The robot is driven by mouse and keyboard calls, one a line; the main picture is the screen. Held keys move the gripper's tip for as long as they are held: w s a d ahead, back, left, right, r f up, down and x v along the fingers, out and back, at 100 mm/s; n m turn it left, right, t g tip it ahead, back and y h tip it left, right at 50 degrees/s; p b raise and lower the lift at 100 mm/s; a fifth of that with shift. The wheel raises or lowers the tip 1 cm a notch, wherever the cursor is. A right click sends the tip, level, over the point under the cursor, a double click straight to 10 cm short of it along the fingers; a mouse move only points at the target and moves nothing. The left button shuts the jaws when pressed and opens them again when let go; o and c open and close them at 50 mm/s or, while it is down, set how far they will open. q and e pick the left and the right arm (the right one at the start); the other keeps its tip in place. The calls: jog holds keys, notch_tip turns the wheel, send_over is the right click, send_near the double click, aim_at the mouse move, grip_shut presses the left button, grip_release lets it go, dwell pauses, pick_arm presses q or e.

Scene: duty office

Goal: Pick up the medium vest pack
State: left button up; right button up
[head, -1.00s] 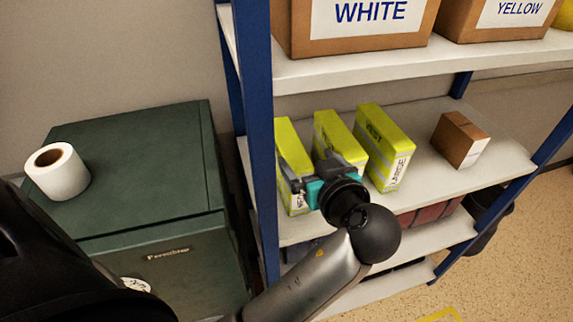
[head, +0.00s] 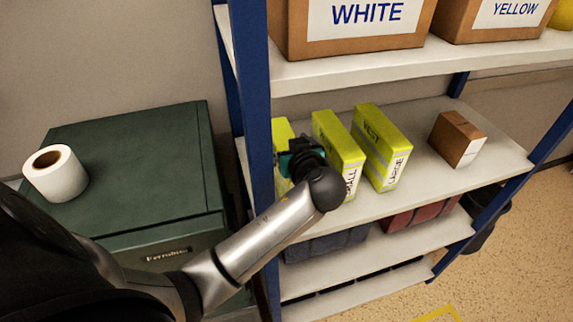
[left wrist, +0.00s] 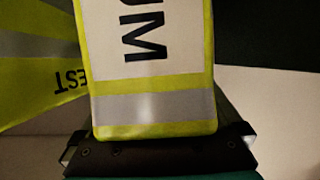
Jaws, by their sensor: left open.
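Three yellow packs with grey bands stand on the middle shelf. The medium vest pack (head: 282,131) is the leftmost, mostly hidden behind my left gripper (head: 290,155). In the left wrist view the medium vest pack (left wrist: 150,70) shows a white label ending in "UM". There its near end is close in front of my left gripper (left wrist: 160,140), between the two sides of the open jaws. I cannot tell whether they touch it. My right gripper is not in view.
The small pack (head: 338,140) and the large pack (head: 380,145) stand to the right, with a brown box (head: 459,140) beyond. A blue shelf post (head: 252,100) is close on the left. The upper shelf (head: 420,62) holds labelled boxes. A green cabinet (head: 140,160) bears a paper roll (head: 55,173).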

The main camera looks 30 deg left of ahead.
pick_arm(q)
jog(key=shift+c, duration=0.2)
grip_shut()
dwell(0.6)
